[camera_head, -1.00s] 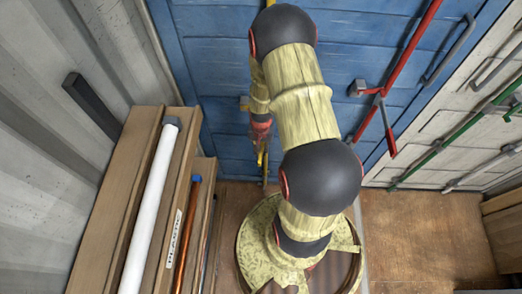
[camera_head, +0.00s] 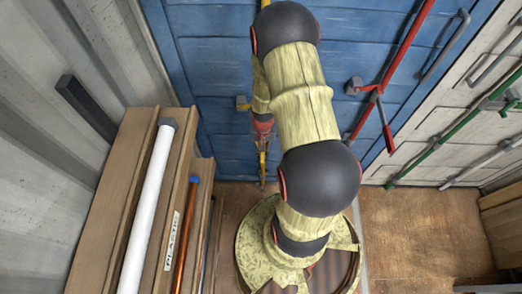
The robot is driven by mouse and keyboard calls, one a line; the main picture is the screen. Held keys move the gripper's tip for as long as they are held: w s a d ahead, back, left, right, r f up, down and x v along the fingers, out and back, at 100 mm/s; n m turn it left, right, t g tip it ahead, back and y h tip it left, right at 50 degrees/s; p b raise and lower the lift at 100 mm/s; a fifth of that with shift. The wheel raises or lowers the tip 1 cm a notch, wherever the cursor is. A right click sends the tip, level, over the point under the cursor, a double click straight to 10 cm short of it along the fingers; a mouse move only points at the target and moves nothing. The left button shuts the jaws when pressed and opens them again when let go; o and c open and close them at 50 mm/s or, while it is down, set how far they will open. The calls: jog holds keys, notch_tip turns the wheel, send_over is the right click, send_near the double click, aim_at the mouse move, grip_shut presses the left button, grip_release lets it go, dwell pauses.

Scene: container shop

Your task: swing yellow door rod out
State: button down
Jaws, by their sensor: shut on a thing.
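The yellow door rod (camera_head: 263,170) runs upright along the blue door (camera_head: 215,60). Its lower end shows below my gripper, and most of the rest is hidden behind my arm. My gripper (camera_head: 263,140), red and dark, is beside the arm's left edge at the rod. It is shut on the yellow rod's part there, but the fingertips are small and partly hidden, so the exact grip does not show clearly.
A red rod (camera_head: 405,50) with a red handle is on the door's right side, and a green rod (camera_head: 440,145) is on the white door beyond. At left stand wooden shelves (camera_head: 115,200) with a white pipe (camera_head: 148,210) and a copper pipe (camera_head: 186,240). Brown floor (camera_head: 420,235) is open at right.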

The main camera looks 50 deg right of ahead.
jog(key=c, duration=1.8)
grip_release()
jog(key=shift+s, duration=0.15)
jog(key=shift+c, duration=0.2)
notch_tip(320, 180, up, 12)
jog(key=s+a+r+n+t+b, duration=0.1)
jog(key=a+r+n+t+b, duration=0.1)
jog(key=a+b, duration=0.5)
jog(key=s+a+r+n+t+b, duration=0.1)
jog(key=a+r+n+b, duration=0.3)
jog(key=a+b, duration=0.4)
jog(key=s+a+r+n+t+b, duration=0.2)
jog(key=s+a+r+n+b, duration=0.1)
jog(key=a+b, duration=0.5)
jog(key=shift+s+a+r+n+t, duration=0.15)
jog(key=shift+s+r+n+t, duration=0.15)
jog(key=shift+r+n, duration=0.1)
